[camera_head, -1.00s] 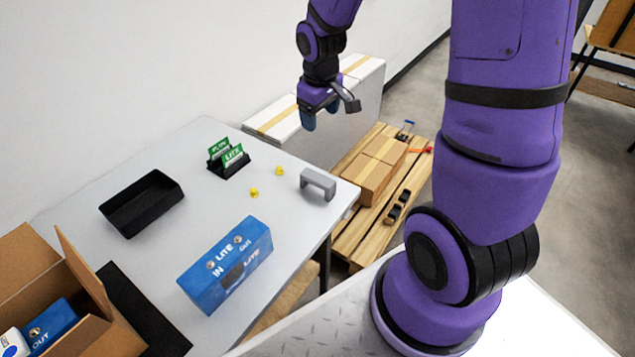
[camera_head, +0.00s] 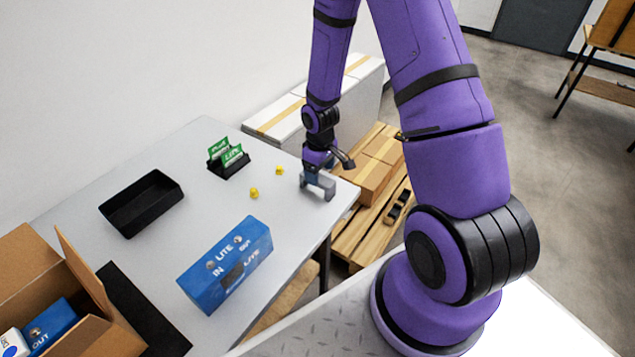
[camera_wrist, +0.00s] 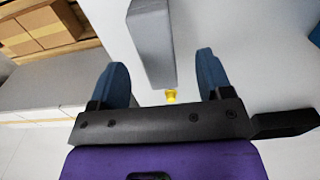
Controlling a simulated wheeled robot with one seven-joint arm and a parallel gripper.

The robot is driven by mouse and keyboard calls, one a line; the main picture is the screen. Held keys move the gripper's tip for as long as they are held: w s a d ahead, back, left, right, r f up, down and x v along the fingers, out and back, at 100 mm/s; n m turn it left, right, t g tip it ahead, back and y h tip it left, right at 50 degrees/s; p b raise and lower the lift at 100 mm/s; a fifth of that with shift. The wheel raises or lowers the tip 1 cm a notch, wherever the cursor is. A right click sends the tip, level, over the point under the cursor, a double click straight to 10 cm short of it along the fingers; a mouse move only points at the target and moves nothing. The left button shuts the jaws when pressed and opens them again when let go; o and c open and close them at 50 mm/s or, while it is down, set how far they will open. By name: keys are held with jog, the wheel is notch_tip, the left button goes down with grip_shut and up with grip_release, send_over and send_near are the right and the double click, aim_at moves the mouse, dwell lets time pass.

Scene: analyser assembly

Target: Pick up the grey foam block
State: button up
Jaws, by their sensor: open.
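In the wrist view the block (camera_wrist: 151,42) lies between and ahead of the two blue fingers of my gripper (camera_wrist: 163,80). The fingers are apart, with a visible gap on each side of the block.
Two yellow pieces (camera_head: 254,193) lie left of the block. A black holder with green cards (camera_head: 228,158), a black tray (camera_head: 142,203) and a blue box (camera_head: 226,265) stand on the table (camera_head: 205,185). A pallet with cardboard boxes (camera_head: 372,178) is beyond the right edge.

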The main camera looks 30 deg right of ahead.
aim_at(320, 178)
jog(key=shift+w+d+f, duration=0.1)
jog(key=shift+f, duration=1.45)
jog(key=shift+w+d+f, duration=0.1)
jog(key=shift+f, duration=1.45)
jog(key=c, duration=1)
